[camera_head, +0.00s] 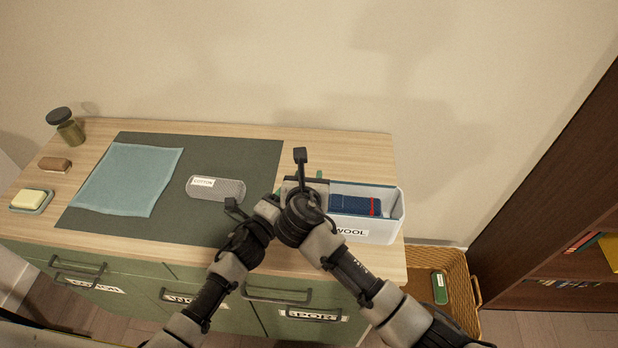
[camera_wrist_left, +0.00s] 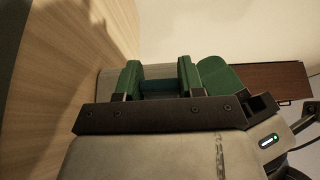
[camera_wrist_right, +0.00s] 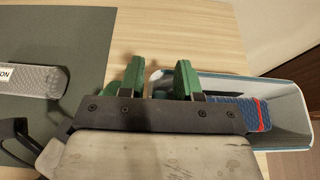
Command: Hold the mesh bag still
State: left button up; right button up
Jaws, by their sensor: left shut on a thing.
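A grey, rounded mesh-like piece with a COTTON label (camera_head: 216,188) lies flat on the dark mat; it looks like the mesh bag. It also shows at the left of the right wrist view (camera_wrist_right: 38,82). My left gripper (camera_wrist_left: 157,82) is shut on a dark teal thing that I cannot identify; its fingers are largely hidden in the head view. My right gripper (camera_wrist_right: 158,80) has its green fingers apart, over the wood beside the WOOL bin (camera_head: 394,224). Both grippers are close together, to the right of the mesh piece and apart from it.
A blue folded item (camera_head: 350,205) with a red stripe lies in the bin. A light blue cloth (camera_head: 128,180) lies on the mat (camera_head: 258,165). Soap (camera_head: 32,197), a brown block (camera_head: 54,164) and a jar (camera_head: 70,131) stand left. A wicker basket (camera_head: 462,290) is right.

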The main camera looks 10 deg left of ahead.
aim_at(397, 198)
grip_shut()
jog(key=d, duration=2)
jog(key=shift+s+d, duration=0.15)
jog(key=shift+s, duration=0.1)
jog(key=shift+o, duration=1)
grip_release()
jog(key=v, duration=1.2)
